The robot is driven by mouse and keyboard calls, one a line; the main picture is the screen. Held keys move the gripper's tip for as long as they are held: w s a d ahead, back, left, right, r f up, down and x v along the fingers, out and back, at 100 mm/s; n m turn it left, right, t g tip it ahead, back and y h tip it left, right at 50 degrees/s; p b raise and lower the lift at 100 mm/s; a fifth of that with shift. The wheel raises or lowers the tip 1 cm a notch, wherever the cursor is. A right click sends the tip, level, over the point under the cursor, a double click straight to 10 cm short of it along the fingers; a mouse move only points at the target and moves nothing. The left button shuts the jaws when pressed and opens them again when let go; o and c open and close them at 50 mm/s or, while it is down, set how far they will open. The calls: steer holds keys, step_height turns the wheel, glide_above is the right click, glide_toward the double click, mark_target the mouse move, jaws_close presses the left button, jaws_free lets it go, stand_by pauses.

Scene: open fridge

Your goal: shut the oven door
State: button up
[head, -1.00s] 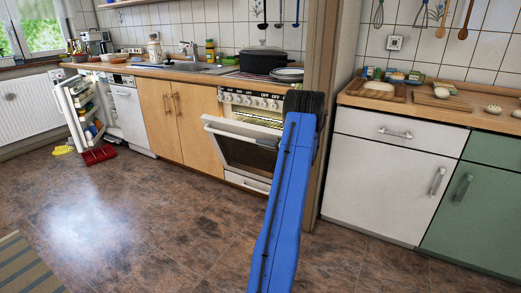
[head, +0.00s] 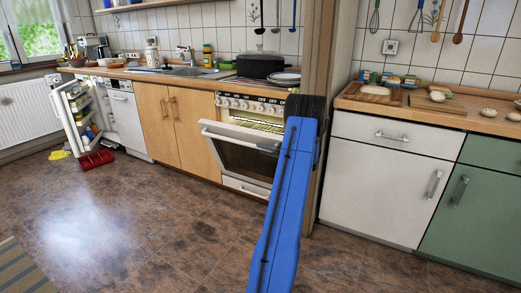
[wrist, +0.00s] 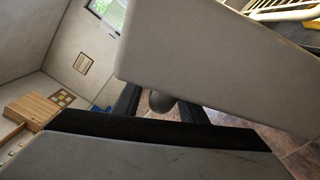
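The oven door (head: 238,152) is white with a dark glass window and stands partly open, tilted outward at the top, in the head view. Its pale handle bar (head: 225,133) runs along the top edge. In the wrist view the door's edge is a large pale slab (wrist: 205,60) close above my gripper (wrist: 160,110). Contact cannot be told.
The oven racks (wrist: 285,12) show inside. A wooden post (head: 318,110) and a white cabinet (head: 375,180) stand to the right. The fridge (head: 80,110) is open at far left with a red bin (head: 96,159) below. The floor (head: 130,220) in front is clear.

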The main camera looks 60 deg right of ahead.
steer(key=s+d, duration=0.1)
steer(key=s, duration=1.4)
